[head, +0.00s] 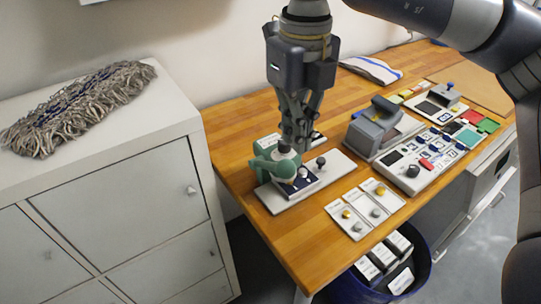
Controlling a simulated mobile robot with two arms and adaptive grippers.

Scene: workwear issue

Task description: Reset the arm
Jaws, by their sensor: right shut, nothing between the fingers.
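My right gripper (297,146) points straight down over the wooden table, its fingers together with nothing visible between them. Its fingertips are just above a green device (268,161) on a white base plate (338,166). A dark ball-topped knob (321,161) stands on the same plate. The gripper hides part of the device, so I cannot tell whether the fingertips touch it. My left gripper is not in the head view.
A grey press-like machine (378,126) and a white control panel (447,157) stand to the right. Small cards with buttons (364,207) lie in front. A blue bin (424,264) holding boxes is below the table edge. A white cabinet (113,133) with a mop head (78,104) is at left.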

